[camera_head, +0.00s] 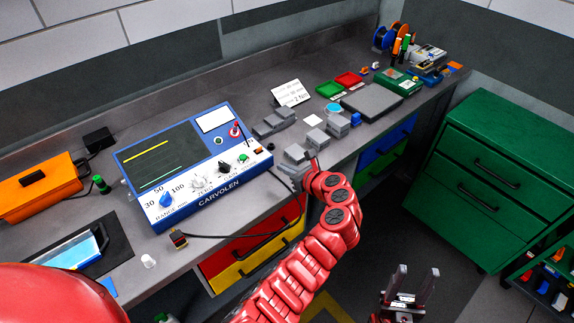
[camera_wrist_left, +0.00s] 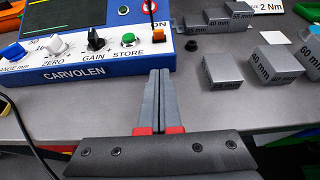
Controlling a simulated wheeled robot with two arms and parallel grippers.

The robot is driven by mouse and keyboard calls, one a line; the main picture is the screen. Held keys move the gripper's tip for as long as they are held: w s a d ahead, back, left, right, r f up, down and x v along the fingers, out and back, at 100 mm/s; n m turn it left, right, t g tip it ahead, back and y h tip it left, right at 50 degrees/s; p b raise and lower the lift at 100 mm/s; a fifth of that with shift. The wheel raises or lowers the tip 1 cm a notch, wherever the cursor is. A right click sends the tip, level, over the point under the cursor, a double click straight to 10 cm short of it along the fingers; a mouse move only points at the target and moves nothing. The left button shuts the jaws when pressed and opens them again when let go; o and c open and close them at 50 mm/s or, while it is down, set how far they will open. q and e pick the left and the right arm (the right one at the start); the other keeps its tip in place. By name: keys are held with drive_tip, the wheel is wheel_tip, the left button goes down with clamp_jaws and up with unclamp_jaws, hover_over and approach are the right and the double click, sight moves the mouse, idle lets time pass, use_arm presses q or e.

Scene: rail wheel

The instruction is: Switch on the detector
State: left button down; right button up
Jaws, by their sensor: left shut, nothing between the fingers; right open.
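The detector (camera_head: 205,165) is a blue and white CARVOLEN unit on the bench. Its dark screen (camera_head: 160,155) carries a yellow and a green line. In the left wrist view its front panel has knobs, a green STORE button (camera_wrist_left: 128,40) and, at the right end under ON lettering, a small orange switch (camera_wrist_left: 163,42); the switch also shows in the head view (camera_head: 258,155). My left gripper (camera_wrist_left: 160,74) is shut and empty, its tips just in front of the panel's right end, below the switch; contact cannot be told. My right gripper (camera_head: 413,271) is open and empty, over the floor.
Grey gauge blocks (camera_wrist_left: 222,72) stand right of the left gripper. An orange case (camera_head: 38,190) and a tablet (camera_head: 75,252) lie left. A green cabinet (camera_head: 510,180) stands right.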

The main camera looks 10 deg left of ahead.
sight(260, 150)
use_arm(q)
drive_tip(key=x, duration=0.5)
drive_tip(key=shift+w+a+f+p, duration=0.15)
drive_tip(key=shift+a+p, duration=0.15)
drive_tip(key=shift+w+a+r+p, duration=0.2)
drive_tip(key=shift+w+a+r, duration=0.05)
drive_tip(key=shift+w+a, duration=0.25)
drive_tip(key=shift+w+a+r+p, duration=0.25)
drive_tip(key=shift+w+a, duration=0.15)
drive_tip(key=shift+a, duration=0.2)
drive_tip(key=shift+w+a+r, duration=0.2)
drive_tip(key=shift+w+a, duration=0.25)
drive_tip(key=shift+d, duration=0.1)
